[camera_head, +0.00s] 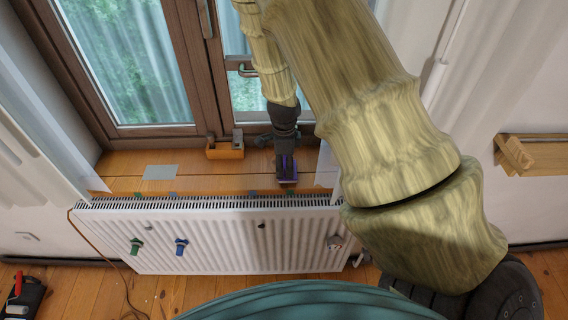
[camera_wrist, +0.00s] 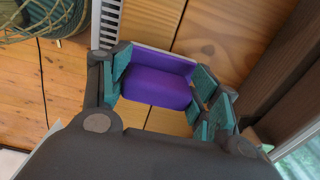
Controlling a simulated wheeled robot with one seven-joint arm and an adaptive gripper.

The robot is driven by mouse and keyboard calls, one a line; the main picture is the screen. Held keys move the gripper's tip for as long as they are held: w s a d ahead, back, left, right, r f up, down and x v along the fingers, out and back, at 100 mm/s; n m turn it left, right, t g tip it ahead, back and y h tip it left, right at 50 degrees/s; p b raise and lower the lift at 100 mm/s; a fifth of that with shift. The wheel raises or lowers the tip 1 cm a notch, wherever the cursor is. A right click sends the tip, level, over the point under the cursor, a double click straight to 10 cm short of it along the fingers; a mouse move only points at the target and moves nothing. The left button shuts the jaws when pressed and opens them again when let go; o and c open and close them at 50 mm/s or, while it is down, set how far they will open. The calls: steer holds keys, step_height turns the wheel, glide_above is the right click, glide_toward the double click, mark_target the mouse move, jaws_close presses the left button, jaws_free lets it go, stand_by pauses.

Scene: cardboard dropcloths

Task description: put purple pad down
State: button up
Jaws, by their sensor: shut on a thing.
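The purple pad (camera_wrist: 157,86) is a purple block with a paler, whitish-lilac edge along its far side. It sits between the teal-lined fingers of my gripper (camera_wrist: 160,92) in the wrist view, and the fingers are shut on it. In the head view my gripper (camera_head: 286,168) points down over the wooden sill (camera_head: 215,167) below the window. Only a small part of the purple pad (camera_head: 287,166) shows there, at the fingertips. The pad is at or close above the sill; I cannot tell whether it touches.
A white radiator (camera_head: 210,236) stands just in front of the sill. An orange-brown tape-dispenser-like object (camera_head: 225,148) and a grey flat sheet (camera_head: 160,172) are on the sill to the left. The window frame (camera_head: 160,131) rises behind.

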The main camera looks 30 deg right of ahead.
steer(key=shift+f, duration=0.3)
steer(key=shift+f, duration=0.1)
steer(key=o, duration=0.9)
step_height(320, 180, up, 12)
steer(key=shift+a+r+b, duration=0.1)
steer(key=shift+b, duration=0.45)
